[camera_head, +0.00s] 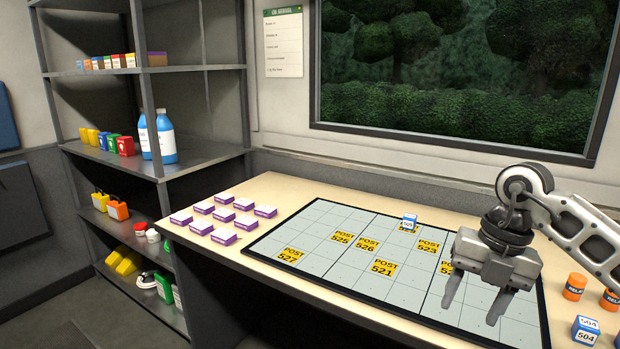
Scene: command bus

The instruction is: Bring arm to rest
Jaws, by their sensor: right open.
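My right gripper (474,298) is open and empty, its two fingers pointing down over the right part of the gridded board (330,238). Its arm comes in from the right edge. The board lies on the desk and bears several yellow POST labels, such as 521 (382,268) and 527 (291,255). One label behind the gripper is partly hidden. A small blue and white block (409,221) stands on a yellow label near the board's back edge. My left gripper is not in view.
Several purple and white boxes (245,204) stand on the desk left of the board. A blue block marked 504 (586,331) and orange cylinders (574,287) stand at the right. A loaded shelf unit (207,150) is at left, a window (450,80) behind.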

